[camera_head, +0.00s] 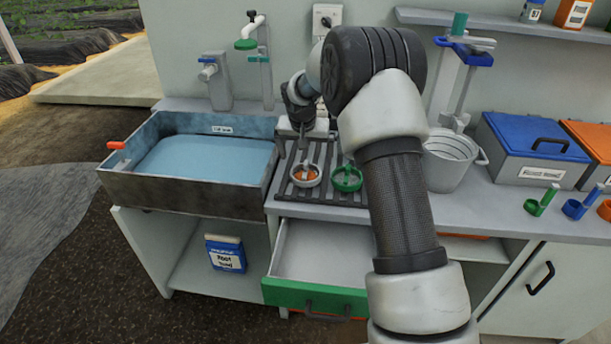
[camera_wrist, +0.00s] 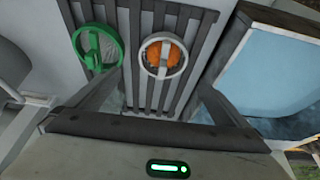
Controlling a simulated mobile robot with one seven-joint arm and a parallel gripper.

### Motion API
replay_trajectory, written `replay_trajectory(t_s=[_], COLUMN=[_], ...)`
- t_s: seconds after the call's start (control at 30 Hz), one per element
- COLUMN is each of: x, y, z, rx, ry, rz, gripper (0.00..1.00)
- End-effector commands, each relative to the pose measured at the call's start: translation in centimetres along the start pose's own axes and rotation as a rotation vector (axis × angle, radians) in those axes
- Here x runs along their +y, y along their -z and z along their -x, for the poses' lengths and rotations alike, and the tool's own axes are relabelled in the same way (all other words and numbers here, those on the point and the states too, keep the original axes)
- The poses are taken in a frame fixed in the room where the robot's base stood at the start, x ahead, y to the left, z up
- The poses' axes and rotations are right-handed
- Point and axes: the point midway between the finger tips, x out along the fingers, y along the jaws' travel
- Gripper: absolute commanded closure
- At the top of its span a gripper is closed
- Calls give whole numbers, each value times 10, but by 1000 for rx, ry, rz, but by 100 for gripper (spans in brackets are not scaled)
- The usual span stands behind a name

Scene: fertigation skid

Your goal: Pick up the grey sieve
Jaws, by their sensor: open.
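The grey sieve (camera_head: 306,175) is a light grey ring with a bar across it and orange inside. It sits on the dark slatted rack (camera_head: 285,190), left of a green sieve (camera_head: 346,179) of like shape. In the wrist view the grey sieve (camera_wrist: 163,57) is near the top centre and the green sieve (camera_wrist: 97,46) is to its left. My gripper (camera_wrist: 160,90) is open and empty, with its fingers spread to either side below the grey sieve in that view. In the head view my gripper (camera_head: 304,138) is just behind the grey sieve, over the rack. I cannot tell its exact height.
A metal sink (camera_head: 140,190) with water is left of the rack. A grey bucket (camera_head: 452,165) and blue-lidded box (camera_head: 530,150) stand to the right. An open drawer with a green front (camera_head: 315,298) juts out below. Taps (camera_head: 250,40) rise behind the sink.

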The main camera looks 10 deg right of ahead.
Motion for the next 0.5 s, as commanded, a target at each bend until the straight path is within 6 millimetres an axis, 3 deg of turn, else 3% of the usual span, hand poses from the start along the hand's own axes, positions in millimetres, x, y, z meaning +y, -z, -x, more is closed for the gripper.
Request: replay_trajectory(t_s=[0.27, 0.5], x=[-1, -4], y=[-2, -8], z=[-22, -57], rx=[-1, 0], ry=[1, 1], rz=[1, 1], gripper=[0, 0])
